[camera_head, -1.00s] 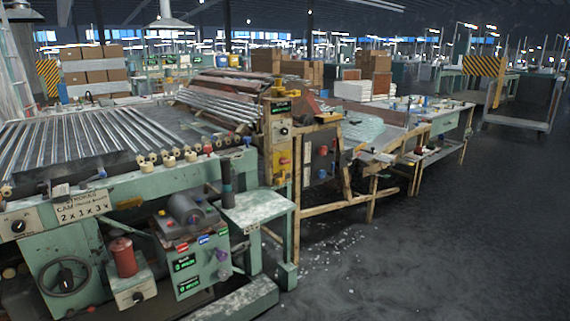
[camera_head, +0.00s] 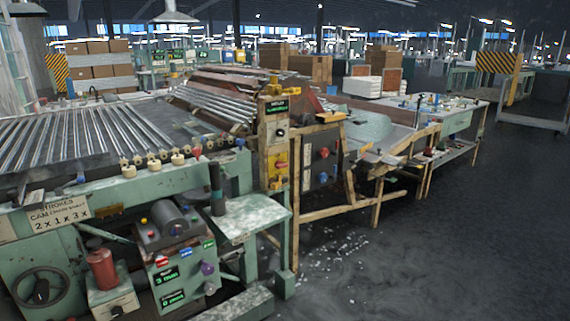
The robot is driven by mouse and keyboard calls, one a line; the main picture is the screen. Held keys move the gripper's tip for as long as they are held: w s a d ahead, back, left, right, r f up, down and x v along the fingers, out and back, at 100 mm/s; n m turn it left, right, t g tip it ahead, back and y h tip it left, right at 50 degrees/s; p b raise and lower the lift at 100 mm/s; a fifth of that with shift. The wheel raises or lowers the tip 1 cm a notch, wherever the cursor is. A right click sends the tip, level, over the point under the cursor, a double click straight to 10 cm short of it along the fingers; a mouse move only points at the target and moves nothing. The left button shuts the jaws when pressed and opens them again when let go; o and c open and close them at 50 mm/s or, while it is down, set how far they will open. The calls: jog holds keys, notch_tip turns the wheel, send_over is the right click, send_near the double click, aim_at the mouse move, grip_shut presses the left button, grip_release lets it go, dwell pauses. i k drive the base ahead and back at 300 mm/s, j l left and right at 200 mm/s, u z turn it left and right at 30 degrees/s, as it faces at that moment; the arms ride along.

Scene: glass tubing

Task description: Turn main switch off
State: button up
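A tall yellow control panel (camera_head: 267,156) stands at the right end of the green machine. It has a small green display (camera_head: 277,106), a dark dial below it and a red knob (camera_head: 281,166). A dark box (camera_head: 320,157) beside it carries another red knob (camera_head: 323,152). A green control box (camera_head: 174,271) low at the left has displays, a red button and purple knobs. I cannot read which of these is labelled as the main switch, nor its position. My gripper is not in view.
The green machine (camera_head: 115,197) with metal rollers fills the left. A small green side table (camera_head: 245,216) juts out in front of the yellow panel. Wooden-framed benches (camera_head: 375,190) run back to the right. Bits of debris lie on the floor (camera_head: 420,255), which is open at the right.

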aim_at(279, 164)
jog(key=i+l+u, duration=0.1)
jog(key=i+l, duration=0.45)
jog(key=l, duration=0.15)
jog(key=i+l+u, duration=0.15)
jog(key=i+l, duration=0.4)
jog(key=l, duration=0.2)
jog(key=i+l+u, duration=0.15)
jog(key=l, duration=0.25)
jog(key=i+l+u, duration=0.1)
jog(key=i+l, duration=0.45)
jog(key=l, duration=0.35)
jog(key=i+l+u, duration=0.15)
jog(key=l, duration=0.25)
jog(key=i, duration=0.1)
